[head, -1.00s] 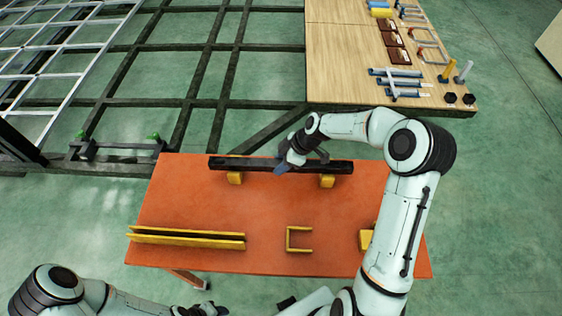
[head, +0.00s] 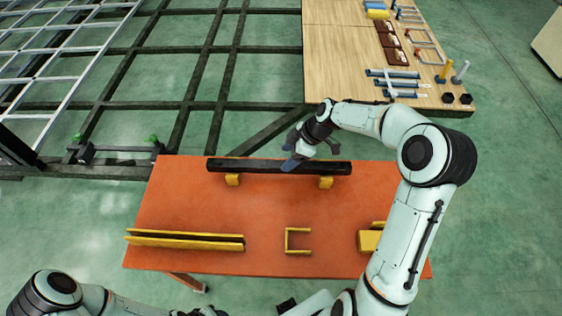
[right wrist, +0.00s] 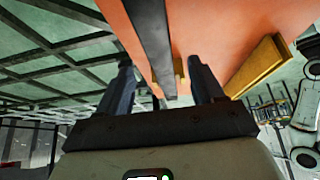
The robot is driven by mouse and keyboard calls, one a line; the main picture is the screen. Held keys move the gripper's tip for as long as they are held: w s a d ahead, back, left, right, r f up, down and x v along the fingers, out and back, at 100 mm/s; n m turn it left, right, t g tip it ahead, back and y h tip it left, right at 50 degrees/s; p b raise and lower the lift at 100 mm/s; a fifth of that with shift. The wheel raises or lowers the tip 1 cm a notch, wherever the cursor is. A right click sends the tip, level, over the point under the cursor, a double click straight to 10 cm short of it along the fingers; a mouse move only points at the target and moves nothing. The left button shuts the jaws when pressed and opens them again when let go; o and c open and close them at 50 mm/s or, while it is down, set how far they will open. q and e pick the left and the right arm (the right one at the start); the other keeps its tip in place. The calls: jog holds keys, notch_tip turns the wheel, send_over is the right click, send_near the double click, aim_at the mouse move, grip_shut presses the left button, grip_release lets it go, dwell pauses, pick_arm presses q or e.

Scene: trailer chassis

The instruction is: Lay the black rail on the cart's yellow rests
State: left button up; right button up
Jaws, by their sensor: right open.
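The long black rail (head: 248,166) lies level along the far side of the orange cart top. It is over two yellow rests, the left one (head: 232,180) and the right one (head: 326,183), and appears to sit on them. My right gripper (head: 291,164) is open at the rail, between the two rests. In the right wrist view its fingers (right wrist: 162,72) stand apart, one to each side of the rail (right wrist: 153,45), with gaps showing. The right hand hides a short part of the rail in the head view. My left gripper is out of view; only its arm shows at lower left.
The orange cart (head: 200,210) also bears a long yellow channel (head: 185,240), a yellow U-shaped bracket (head: 288,240) and a yellow block (head: 369,240) beside my right arm. A wooden table (head: 340,50) with tools stands behind. A dark frame (head: 195,85) lies beyond the cart.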

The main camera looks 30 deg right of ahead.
jog(key=v, duration=0.6)
dwell(0.5)
